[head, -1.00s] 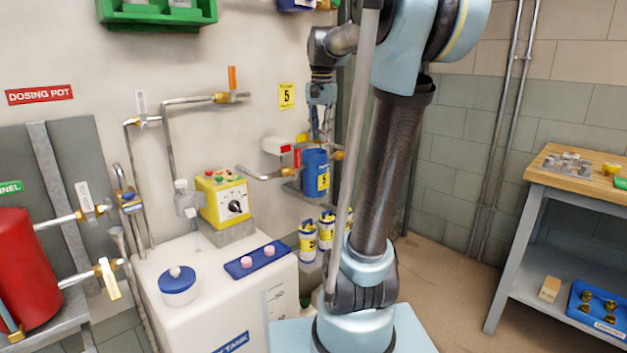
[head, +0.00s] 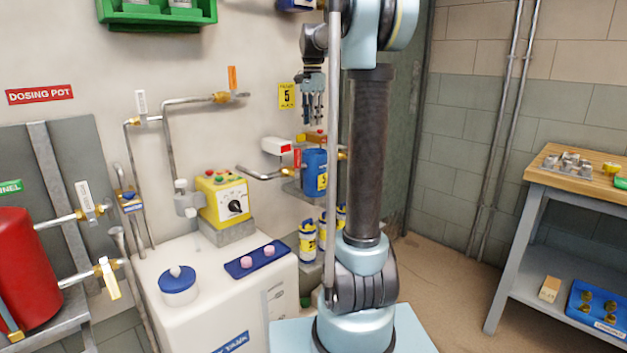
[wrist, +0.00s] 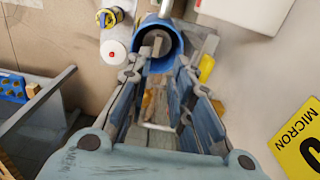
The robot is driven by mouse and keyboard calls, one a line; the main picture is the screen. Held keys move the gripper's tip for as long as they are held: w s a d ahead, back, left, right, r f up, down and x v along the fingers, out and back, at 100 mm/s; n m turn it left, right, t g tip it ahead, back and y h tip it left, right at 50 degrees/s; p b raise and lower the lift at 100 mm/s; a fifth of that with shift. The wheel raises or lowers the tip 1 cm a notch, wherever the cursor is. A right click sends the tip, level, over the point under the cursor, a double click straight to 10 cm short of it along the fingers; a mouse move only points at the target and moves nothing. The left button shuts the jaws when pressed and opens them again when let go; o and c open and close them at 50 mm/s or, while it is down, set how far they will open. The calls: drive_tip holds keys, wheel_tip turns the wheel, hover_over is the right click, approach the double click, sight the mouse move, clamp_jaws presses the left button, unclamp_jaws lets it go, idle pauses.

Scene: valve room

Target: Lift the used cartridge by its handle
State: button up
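The blue housing (head: 314,172) with a yellow label stands by the wall behind the tank. In the wrist view its open blue rim (wrist: 174,62) shows ahead of the fingers, with a greyish shape (wrist: 157,42) inside. I cannot tell whether this shape is the used cartridge or its handle. My gripper (head: 313,118) hangs fingers down above the housing, clear of it. In the wrist view my gripper (wrist: 163,90) has its two fingers wide apart. Nothing is seen held between them.
Several labelled cylinders (head: 307,241) stand low behind the white tank (head: 215,305). A yellow control box (head: 224,200), a pipe (head: 265,174) and a white box (head: 276,146) are left of the housing. A workbench (head: 575,190) stands at right.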

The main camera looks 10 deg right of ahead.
wheel_tip(320, 180, down, 8)
drive_tip(key=shift+r, duration=0.1)
drive_tip(key=shift+d+f, duration=0.15)
drive_tip(key=shift+f, duration=1.2)
drive_tip(key=shift+d+f, duration=0.1)
drive_tip(key=shift+f, duration=1.2)
clamp_jaws()
